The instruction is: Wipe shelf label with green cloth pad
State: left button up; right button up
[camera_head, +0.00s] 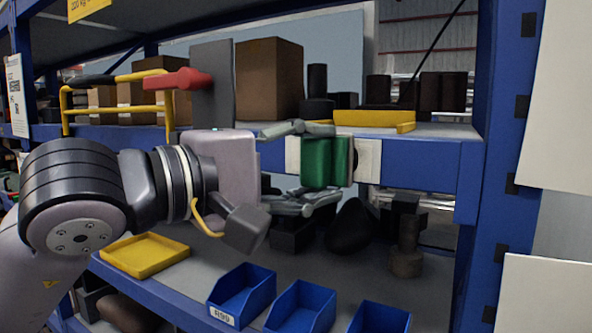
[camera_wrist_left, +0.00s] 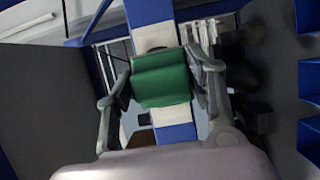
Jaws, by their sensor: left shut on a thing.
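My left gripper (camera_head: 308,165) is shut on the green cloth pad (camera_head: 325,162) and holds it in front of the shelf's blue front beam. The white shelf label (camera_head: 367,161) shows on both sides of the pad, which covers its middle. In the left wrist view the green pad (camera_wrist_left: 160,79) sits between the two fingers, with the white label (camera_wrist_left: 172,117) showing above and below it. The pad appears to be against or very close to the label; I cannot tell whether it touches. My right gripper is in neither view.
Above the beam (camera_head: 425,165) stand a brown box (camera_head: 269,78), dark cylinders and a yellow tray (camera_head: 372,118). A red-handled grey panel (camera_head: 212,85) rises behind my left wrist. Below are a yellow tray (camera_head: 145,254), blue bins (camera_head: 301,308) and dark parts. A blue upright (camera_head: 492,200) stands right.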

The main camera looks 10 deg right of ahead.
pick_arm(q)
jog(key=shift+s+d+b, duration=0.3)
jog(key=shift+s+d, duration=0.2)
jog(key=shift+d, duration=0.3)
jog(key=shift+s+d+f+b, duration=0.1)
jog(key=shift+s+d+b, duration=0.25)
jog(key=shift+d+b, duration=0.1)
jog(key=shift+s+d+b, duration=0.6)
jog(key=shift+s+d, duration=0.15)
jog(key=shift+d, duration=0.35)
jog(key=shift+b, duration=0.5)
jog(key=shift+w+a+b, duration=0.15)
jog(key=shift+w+a, duration=0.6)
jog(key=shift+a, duration=0.25)
jog(key=shift+w+a+b, duration=0.15)
jog(key=shift+w+a, duration=0.6)
jog(key=shift+a, duration=0.25)
jog(key=w+a, duration=0.1)
jog(key=a, duration=0.1)
jog(key=w+a, duration=0.3)
jog(key=shift+a, duration=0.3)
jog(key=shift+s, duration=0.1)
